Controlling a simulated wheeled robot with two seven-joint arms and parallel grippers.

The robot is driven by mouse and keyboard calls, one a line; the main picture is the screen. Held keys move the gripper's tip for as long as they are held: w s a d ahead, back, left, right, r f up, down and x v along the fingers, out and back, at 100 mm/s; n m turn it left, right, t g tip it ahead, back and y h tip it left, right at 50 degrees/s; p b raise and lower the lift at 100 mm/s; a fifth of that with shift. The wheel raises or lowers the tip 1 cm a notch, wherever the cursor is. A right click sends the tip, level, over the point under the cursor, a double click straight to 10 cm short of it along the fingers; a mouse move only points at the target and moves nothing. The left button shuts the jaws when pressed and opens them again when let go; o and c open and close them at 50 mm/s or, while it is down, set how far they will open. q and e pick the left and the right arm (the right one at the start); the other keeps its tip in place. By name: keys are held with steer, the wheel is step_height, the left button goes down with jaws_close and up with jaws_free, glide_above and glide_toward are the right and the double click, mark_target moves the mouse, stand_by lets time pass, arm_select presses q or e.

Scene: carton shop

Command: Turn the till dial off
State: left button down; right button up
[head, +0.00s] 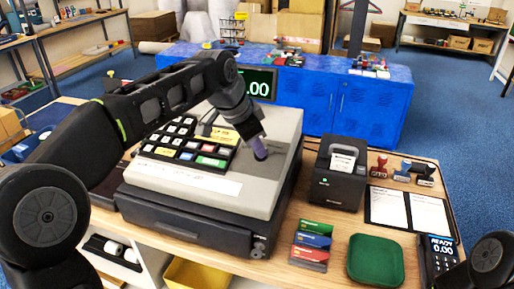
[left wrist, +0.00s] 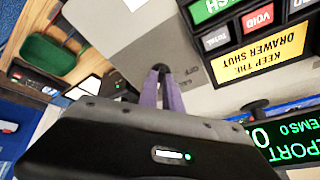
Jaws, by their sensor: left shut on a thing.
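The grey till (head: 215,190) stands on the wooden counter, with its keypad (head: 190,145) on the sloping top. The till dial (head: 261,156) is a small dark knob at the right of that top, mostly hidden by my fingers. My left gripper (head: 258,147) reaches down over the till and its purple fingers are shut on the dial. In the left wrist view the fingers (left wrist: 162,82) close together on the dial, with "OFF" lettering (left wrist: 189,70) printed beside it. Which mark the dial points to cannot be told. My right gripper is out of view.
A black receipt printer (head: 338,178) stands right of the till. Coloured cards (head: 311,243), a green tray (head: 375,260), stamps (head: 402,170) and a card reader (head: 440,255) lie further right. The customer display (head: 259,84) stands behind my left arm.

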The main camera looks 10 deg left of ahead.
arm_select(q)
steer(key=n, duration=0.2)
steer(key=n+y+b, duration=0.1)
steer(key=n, duration=0.2)
steer(key=shift+s+d+f+n+t, duration=0.2)
steer(key=shift+n+t, duration=0.1)
steer(key=shift+t, duration=0.1)
steer(key=n+y, duration=0.1)
steer(key=n, duration=0.1)
steer(key=n+b, duration=0.1)
steer(key=n, duration=0.2)
steer(key=shift+d+n+y, duration=0.15)
steer(key=shift+n+y, duration=0.15)
steer(key=shift+y, duration=0.1)
steer(key=n+y, duration=0.1)
steer(key=n, duration=0.3)
steer(key=shift+w+d+n, duration=0.1)
steer(key=shift+n, duration=0.2)
steer(key=n+g+y+p, duration=0.1)
steer(key=n, duration=0.4)
steer(key=shift+w+d, duration=0.1)
steer(key=shift+n, duration=0.3)
steer(key=c, duration=1.5)
jaws_free()
steer(key=shift+r, duration=0.1)
